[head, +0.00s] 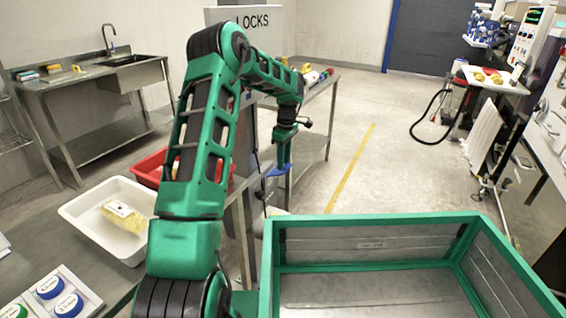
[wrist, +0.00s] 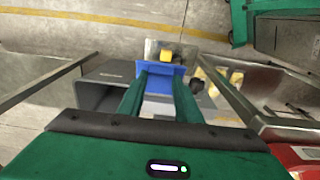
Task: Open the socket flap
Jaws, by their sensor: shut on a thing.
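My gripper (wrist: 158,80) is shut on a blue flap (wrist: 160,68), which shows between and around its green fingertips in the wrist view. A grey metal plate (wrist: 153,48) with a small yellow part (wrist: 167,55) lies just beyond the flap. A dark grey housing (wrist: 105,90) with a small label stands left of the fingers. How far the flap is swung cannot be told. In the head view my gripper (head: 284,152) points down beside a steel bench, with a bit of blue (head: 277,171) at its tip; the arm hides much of the housing.
Steel bench rails (wrist: 235,95) flank the fingers on the right. In the head view a red tray (head: 150,168) and a white tray (head: 75,212) with a yellow pack stand left of my arm. A green-rimmed bin (head: 375,217) fills the front.

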